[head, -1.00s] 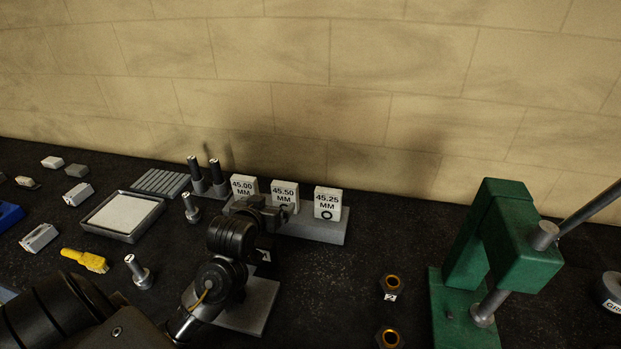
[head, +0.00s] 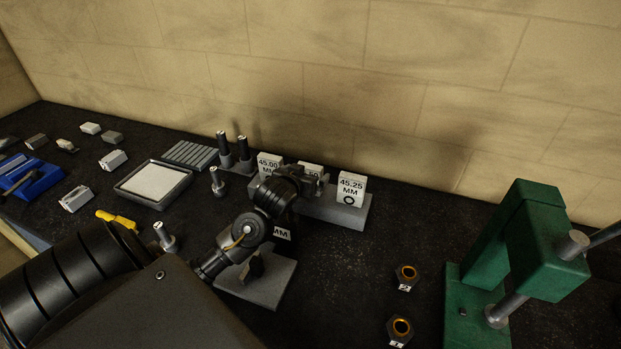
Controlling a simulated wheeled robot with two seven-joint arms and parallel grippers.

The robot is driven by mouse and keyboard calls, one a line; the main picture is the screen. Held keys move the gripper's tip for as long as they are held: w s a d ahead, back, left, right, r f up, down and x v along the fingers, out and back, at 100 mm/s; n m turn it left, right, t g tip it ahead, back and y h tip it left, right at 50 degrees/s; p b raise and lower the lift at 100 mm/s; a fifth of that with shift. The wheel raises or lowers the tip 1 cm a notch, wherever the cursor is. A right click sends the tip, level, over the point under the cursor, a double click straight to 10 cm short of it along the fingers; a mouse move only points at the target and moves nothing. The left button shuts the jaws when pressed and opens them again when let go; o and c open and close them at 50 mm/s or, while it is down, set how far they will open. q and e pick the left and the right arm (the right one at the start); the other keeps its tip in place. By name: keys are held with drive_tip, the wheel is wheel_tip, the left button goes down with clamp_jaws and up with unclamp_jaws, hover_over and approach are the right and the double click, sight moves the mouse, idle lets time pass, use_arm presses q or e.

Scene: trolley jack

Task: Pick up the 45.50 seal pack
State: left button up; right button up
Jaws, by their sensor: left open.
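Three white seal packs stand in a row on a grey block (head: 348,214) near the wall. The 45.50 pack (head: 313,167) is the middle one; only its top shows, as my left gripper covers most of its front. The 45.00 pack (head: 268,163) is on its left and the 45.25 pack (head: 350,189) on its right. My left gripper (head: 314,184) is open, right in front of the 45.50 pack. Whether its fingers are around the pack or touching it is hidden. My right gripper is not in view.
A green press (head: 540,235) stands at the right, with two dark nuts (head: 406,274) left of it. Two dark posts (head: 243,148) stand left of the packs, and a tray (head: 153,184) lies farther left. A grey plate (head: 262,284) lies below my arm.

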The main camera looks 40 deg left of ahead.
sight(308, 171)
use_arm(q)
drive_tip(key=shift+r, duration=0.15)
drive_tip(key=p+x, duration=0.1)
drive_tip(key=x, duration=0.1)
drive_tip(key=p+x, duration=0.2)
drive_tip(key=shift+w+a, duration=0.2)
drive_tip(key=shift+a, duration=0.15)
drive_tip(key=shift+w+f, duration=0.2)
drive_tip(key=shift+f, duration=0.15)
drive_tip(key=c, duration=1.1)
drive_tip(key=shift+o, duration=0.2)
drive_tip(key=shift+a+r+b, duration=0.1)
drive_tip(key=shift+r+b, duration=0.6)
drive_tip(key=shift+r, duration=1.65)
wheel_tip(308, 171, up, 5)
drive_tip(key=shift+r+p, duration=0.1)
drive_tip(key=shift+p, duration=0.25)
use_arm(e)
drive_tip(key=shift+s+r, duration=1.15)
